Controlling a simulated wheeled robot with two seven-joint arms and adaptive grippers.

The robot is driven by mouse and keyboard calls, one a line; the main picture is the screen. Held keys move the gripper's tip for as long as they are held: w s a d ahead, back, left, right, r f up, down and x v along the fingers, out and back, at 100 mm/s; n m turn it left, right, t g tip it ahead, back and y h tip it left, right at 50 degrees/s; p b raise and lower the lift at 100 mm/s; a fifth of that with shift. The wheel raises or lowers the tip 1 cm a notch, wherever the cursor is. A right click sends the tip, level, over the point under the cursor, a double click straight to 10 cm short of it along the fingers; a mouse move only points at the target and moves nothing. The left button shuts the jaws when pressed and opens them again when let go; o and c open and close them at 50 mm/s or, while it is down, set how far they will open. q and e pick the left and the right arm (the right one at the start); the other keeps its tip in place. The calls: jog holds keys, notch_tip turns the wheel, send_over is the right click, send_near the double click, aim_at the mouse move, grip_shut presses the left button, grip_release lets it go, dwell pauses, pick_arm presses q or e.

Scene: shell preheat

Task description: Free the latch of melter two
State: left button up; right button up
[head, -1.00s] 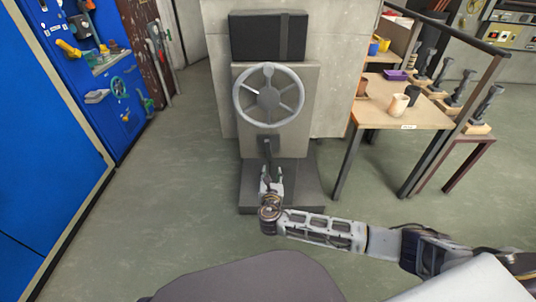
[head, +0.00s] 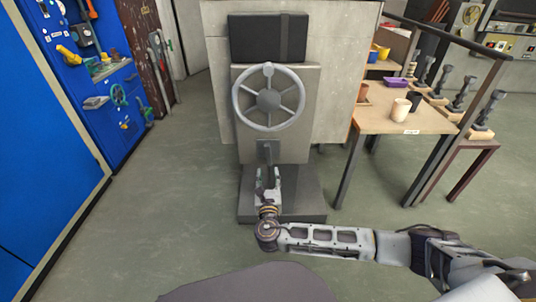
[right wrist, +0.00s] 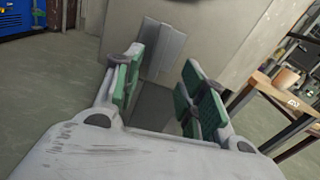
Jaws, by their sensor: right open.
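A grey machine (head: 308,95), which I take for the melter, stands ahead; I can read no number on it. It carries a spoked handwheel (head: 269,97). Below the wheel is a small plate with a dark upright lever (head: 268,152), which looks like the latch. My right gripper (head: 268,174) is open and empty just in front of and below the lever. In the right wrist view its green-padded fingers (right wrist: 160,88) are apart, and a grey plate (right wrist: 163,48) on the machine shows beyond them. Whether the lever is caught is not clear. My left gripper is not in view.
The machine stands on a dark plinth (head: 312,200). A wooden table (head: 388,121) with cups is to the right, beside a rack of dark upright tools (head: 460,100). A blue tool cabinet (head: 35,150) is at left. The floor between is clear.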

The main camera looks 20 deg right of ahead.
aim_at(268, 154)
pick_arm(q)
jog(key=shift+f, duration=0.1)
pick_arm(e)
jog(key=shift+w, duration=0.15)
pick_arm(q)
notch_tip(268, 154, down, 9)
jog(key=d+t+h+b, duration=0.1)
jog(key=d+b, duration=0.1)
jog(key=b, duration=0.2)
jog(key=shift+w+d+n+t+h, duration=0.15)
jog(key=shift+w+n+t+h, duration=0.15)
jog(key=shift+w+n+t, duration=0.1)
pick_arm(e)
jog(key=shift+x, duration=6.75)
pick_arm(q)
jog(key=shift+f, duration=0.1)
pick_arm(e)
jog(key=shift+c, duration=0.5)
grip_shut()
